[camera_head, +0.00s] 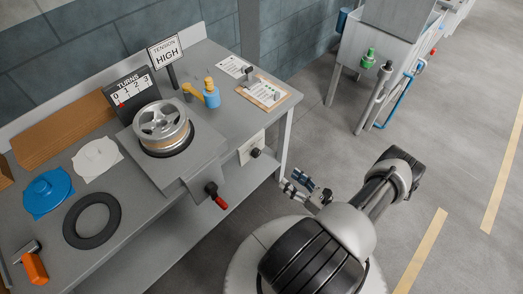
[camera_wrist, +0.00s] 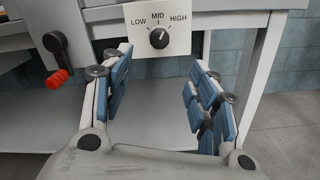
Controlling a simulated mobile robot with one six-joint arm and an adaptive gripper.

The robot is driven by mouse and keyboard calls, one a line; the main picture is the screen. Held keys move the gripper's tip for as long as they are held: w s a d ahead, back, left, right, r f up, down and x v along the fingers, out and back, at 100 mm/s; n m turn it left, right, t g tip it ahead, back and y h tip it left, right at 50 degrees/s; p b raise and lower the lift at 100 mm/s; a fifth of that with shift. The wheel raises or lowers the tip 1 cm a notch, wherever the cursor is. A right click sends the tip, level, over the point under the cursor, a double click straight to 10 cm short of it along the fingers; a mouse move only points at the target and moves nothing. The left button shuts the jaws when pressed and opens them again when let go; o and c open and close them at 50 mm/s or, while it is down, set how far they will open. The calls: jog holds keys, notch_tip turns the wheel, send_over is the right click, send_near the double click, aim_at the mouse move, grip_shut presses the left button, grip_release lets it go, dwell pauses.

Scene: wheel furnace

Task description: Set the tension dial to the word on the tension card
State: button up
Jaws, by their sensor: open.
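The tension card (camera_head: 165,51) stands on a post at the back of the bench and reads HIGH. The tension dial is a black knob (camera_wrist: 159,38) on a white plate (camera_wrist: 180,42) marked LOW, MID and HIGH from left to right. Its white pointer points nearly straight up, close to MID and leaning slightly right. In the head view the dial (camera_head: 255,153) is on the bench's front right side. My gripper (camera_head: 305,188) is open and empty in front of the bench, apart from the dial. In the wrist view the gripper (camera_wrist: 160,88) has the dial just beyond and above its fingers.
A crank with a red handle (camera_wrist: 57,75) hangs left of the dial, also in the head view (camera_head: 216,196). A bench leg (camera_wrist: 247,80) stands to the right, and a lower shelf (camera_head: 160,255) runs below. The bench top (camera_head: 225,125) holds a wheel (camera_head: 161,125) and several parts.

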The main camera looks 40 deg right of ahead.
aim_at(259, 154)
jog(key=w+b, duration=0.1)
jog(key=w, duration=0.4)
jog(key=w+a, duration=0.1)
jog(key=w, duration=0.5)
jog(key=w+b, duration=0.1)
jog(key=w, duration=0.5)
jog(key=shift+w+a+f+b, duration=0.1)
jog(key=shift+w+a+b, duration=0.1)
jog(key=shift+b, duration=0.1)
jog(key=shift+s, duration=0.1)
jog(key=shift+c, duration=0.3)
jog(key=c, duration=1)
jog(key=shift+f+m+b, duration=0.15)
jog(key=shift+m+b, duration=0.85)
jog(key=shift+m, duration=0.1)
jog(key=shift+m+b, duration=0.45)
jog(key=shift+m, duration=0.65)
jog(key=shift+r, duration=0.2)
